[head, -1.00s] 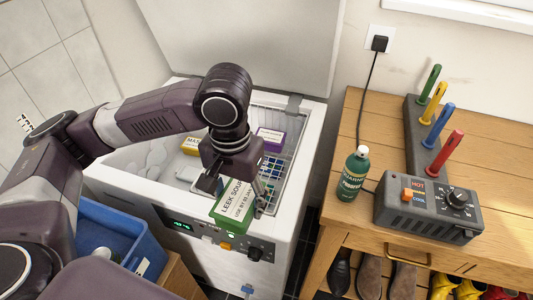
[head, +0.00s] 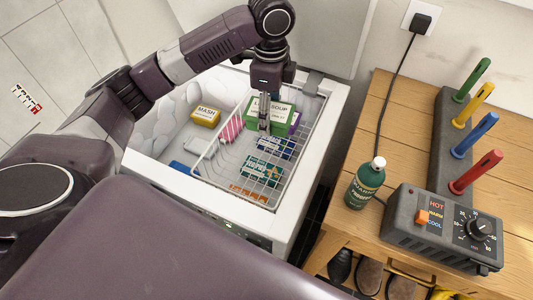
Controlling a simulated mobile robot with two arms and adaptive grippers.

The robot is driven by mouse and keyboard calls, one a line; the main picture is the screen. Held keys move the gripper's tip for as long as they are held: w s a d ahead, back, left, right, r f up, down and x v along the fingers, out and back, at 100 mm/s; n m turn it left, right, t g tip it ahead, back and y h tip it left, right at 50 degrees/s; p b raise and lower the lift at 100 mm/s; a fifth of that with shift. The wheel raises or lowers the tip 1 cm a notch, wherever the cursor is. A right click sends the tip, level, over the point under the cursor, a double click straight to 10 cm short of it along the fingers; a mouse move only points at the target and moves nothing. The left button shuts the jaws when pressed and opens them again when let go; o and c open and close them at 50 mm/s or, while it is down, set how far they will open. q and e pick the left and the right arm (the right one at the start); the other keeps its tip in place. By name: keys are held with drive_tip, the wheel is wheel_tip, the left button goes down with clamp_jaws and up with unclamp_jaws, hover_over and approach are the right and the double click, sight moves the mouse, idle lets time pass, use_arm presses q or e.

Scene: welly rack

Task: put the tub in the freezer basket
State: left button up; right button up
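The green tub (head: 286,116) with a white "SOUP" label is at the far end of the white wire freezer basket (head: 212,182), beside a purple box. My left gripper (head: 264,122) points down at it, one finger across its near face. The other finger is hidden behind the tub; the gripper looks shut on it. I cannot tell whether the tub rests on the basket floor or hangs just above it. My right gripper is out of view.
The basket also holds a pink striped packet (head: 231,127), teal packs (head: 262,170) and an orange pack (head: 249,193). A yellow box (head: 206,116) lies in the frosted freezer to the left. A wooden bench (head: 395,125) with a green bottle (head: 365,186) and a dial box stands right.

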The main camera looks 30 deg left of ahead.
use_arm(q)
drive_tip(key=w+a+m, duration=0.1)
drive_tip(key=m, duration=0.1)
drive_tip(key=w+a+f+m, duration=0.1)
drive_tip(key=m, duration=0.1)
drive_tip(key=shift+a+f, duration=0.1)
drive_tip(key=shift+w+a+f+m, duration=0.35)
drive_tip(key=shift+a+f+m, duration=0.1)
drive_tip(key=shift+m, duration=0.55)
hover_over(264, 159)
wheel_tip(264, 159, down, 15)
drive_tip(key=shift+f+p, duration=0.1)
drive_tip(key=shift+p, duration=0.2)
drive_tip(key=shift+f, duration=2.35)
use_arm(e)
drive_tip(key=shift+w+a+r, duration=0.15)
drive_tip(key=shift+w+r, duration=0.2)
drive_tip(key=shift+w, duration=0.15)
use_arm(q)
drive_tip(key=o, duration=1.5)
drive_tip(key=shift+f, duration=0.15)
drive_tip(key=shift+o, duration=0.2)
